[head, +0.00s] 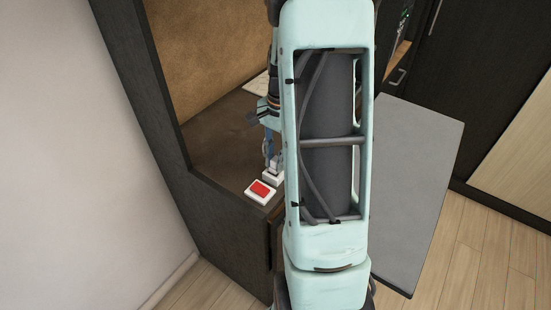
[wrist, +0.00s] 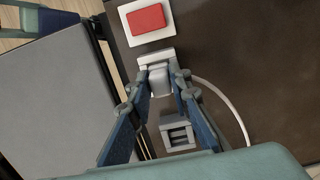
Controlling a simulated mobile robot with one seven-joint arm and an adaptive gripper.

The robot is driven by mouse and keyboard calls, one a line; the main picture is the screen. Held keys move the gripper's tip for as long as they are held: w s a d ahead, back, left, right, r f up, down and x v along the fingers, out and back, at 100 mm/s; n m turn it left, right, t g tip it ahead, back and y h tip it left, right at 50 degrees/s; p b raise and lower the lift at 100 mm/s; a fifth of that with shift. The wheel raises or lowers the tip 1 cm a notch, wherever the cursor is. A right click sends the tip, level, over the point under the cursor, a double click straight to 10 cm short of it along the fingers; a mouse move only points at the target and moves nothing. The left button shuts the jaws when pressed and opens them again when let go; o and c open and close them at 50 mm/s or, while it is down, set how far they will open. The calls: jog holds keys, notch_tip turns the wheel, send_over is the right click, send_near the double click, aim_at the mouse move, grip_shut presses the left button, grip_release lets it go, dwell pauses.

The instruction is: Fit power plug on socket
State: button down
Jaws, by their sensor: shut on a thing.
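My gripper (wrist: 161,75) is shut on a pale grey block, the likely power plug (wrist: 160,80), just above the dark counter. A wider whitish piece (wrist: 155,57) shows just beyond the fingertips; I cannot tell whether it is part of the plug or a separate base. A grey box with dark slots (wrist: 178,134), possibly the socket, shows between the fingers nearer the palm. In the head view my gripper (head: 270,158) points down at the pale block (head: 272,174). My arm hides much of the counter there, and the slotted box cannot be made out.
A white plate with a red button (wrist: 148,17) lies close beyond the fingertips. A thin white cable (wrist: 230,107) curves over the counter to the right; its ends are unclear. The dark counter (head: 215,140) is largely clear. A grey panel (head: 418,165) stands at the right.

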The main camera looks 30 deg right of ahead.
jog(key=shift+f+b, duration=0.5)
jog(key=shift+f, duration=0.2)
jog(key=c, duration=1.7)
grip_release()
jog(key=shift+r, duration=0.1)
jog(key=r, duration=0.4)
jog(key=d+r, duration=0.1)
jog(key=r, duration=0.7)
jog(key=shift+w+d, duration=0.2)
jog(key=shift+w, duration=0.1)
